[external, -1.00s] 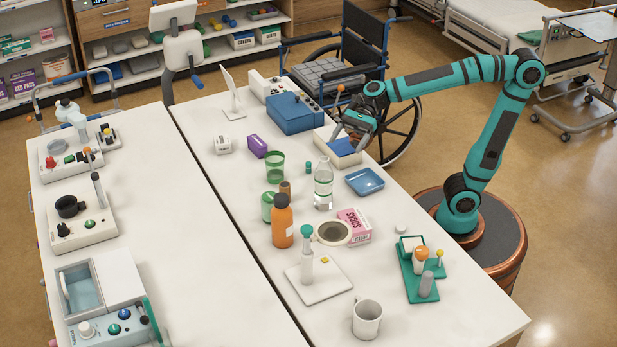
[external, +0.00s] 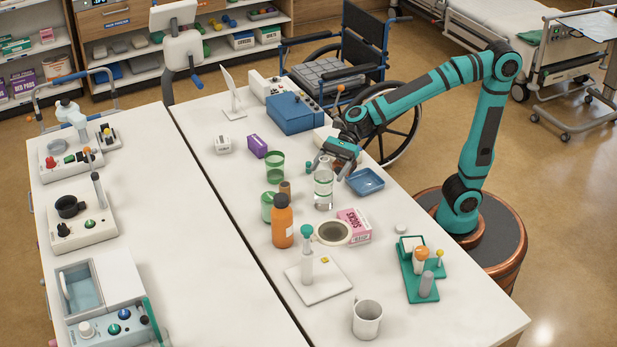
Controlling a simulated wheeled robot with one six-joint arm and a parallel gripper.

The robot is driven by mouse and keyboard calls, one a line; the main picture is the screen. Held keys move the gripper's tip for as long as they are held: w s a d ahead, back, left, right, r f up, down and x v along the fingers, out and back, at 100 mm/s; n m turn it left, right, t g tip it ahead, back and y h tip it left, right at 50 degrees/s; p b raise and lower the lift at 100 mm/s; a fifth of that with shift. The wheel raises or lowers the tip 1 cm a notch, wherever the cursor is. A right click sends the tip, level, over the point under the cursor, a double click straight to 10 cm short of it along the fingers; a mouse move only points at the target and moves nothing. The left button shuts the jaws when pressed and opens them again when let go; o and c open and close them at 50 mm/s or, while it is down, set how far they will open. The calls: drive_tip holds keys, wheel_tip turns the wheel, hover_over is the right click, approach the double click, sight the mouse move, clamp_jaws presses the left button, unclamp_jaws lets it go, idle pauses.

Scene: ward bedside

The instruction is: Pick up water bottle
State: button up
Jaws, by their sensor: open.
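A clear water bottle (external: 323,190) stands upright on the white table, between the green cup and the blue tray. My gripper (external: 328,165) is open at the top of the bottle, reaching in from the upper right. The fingers overlap the bottle's cap and neck in this view. I cannot tell whether they touch it. An orange bottle (external: 282,222) stands to the lower left.
Close by are a green cup (external: 274,167), a small green can (external: 268,206), a blue tray (external: 365,182), a round bowl (external: 333,232) and a pink box (external: 355,225). A blue box (external: 294,113) stands farther back. The table's front middle holds a white mug (external: 367,319).

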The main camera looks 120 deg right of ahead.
sight(319, 182)
drive_tip(key=shift+r+x, duration=0.1)
drive_tip(key=shift+x, duration=1.25)
drive_tip(key=shift+r+x, duration=0.15)
drive_tip(key=shift+x, duration=1.15)
drive_tip(key=shift+a, duration=0.1)
drive_tip(key=c, duration=1.2)
drive_tip(key=shift+c, duration=0.2)
drive_tip(key=shift+r, duration=0.25)
